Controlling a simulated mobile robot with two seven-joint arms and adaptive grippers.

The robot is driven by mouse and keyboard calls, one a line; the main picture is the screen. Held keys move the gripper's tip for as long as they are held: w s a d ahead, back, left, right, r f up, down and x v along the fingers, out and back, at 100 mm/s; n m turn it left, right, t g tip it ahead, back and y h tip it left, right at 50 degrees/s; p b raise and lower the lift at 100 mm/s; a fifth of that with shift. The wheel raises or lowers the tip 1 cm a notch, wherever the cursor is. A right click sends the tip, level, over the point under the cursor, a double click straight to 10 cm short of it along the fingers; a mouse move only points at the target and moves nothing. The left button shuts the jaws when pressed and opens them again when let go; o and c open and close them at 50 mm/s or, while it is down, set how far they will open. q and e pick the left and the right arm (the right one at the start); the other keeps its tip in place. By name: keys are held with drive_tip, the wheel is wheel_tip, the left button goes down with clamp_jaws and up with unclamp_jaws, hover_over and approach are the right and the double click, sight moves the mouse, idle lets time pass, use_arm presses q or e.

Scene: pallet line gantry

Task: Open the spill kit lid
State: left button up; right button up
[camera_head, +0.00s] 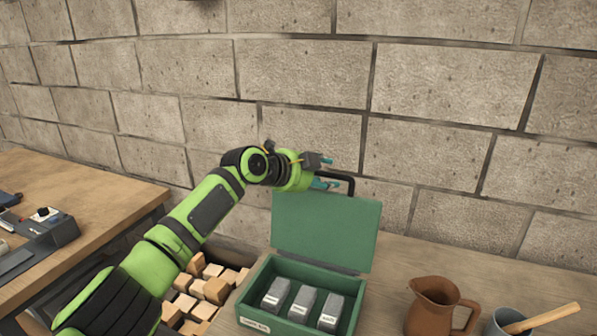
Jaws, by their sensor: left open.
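The spill kit (257,318) is a green box on the wooden table, with a label on its front and grey labelled blocks (301,303) inside. Its green lid (325,232) stands raised at the back of the box, so the inside shows. A black handle (349,180) rises from the lid's top edge. My left gripper (328,173) is open at the lid's top edge, beside the handle. I cannot tell whether its teal-tipped fingers touch the handle or lid. My right gripper is not in view.
A brown jug (432,306) and a grey cup (508,322) with a wooden-handled tool stand to the right of the box. Wooden blocks (205,287) fill a bin at the left. Another table (75,190) stands further left. A block wall (440,85) closes off the back.

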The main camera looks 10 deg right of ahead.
use_arm(q)
drive_tip(key=v, duration=1.1)
drive_tip(key=shift+d, duration=0.15)
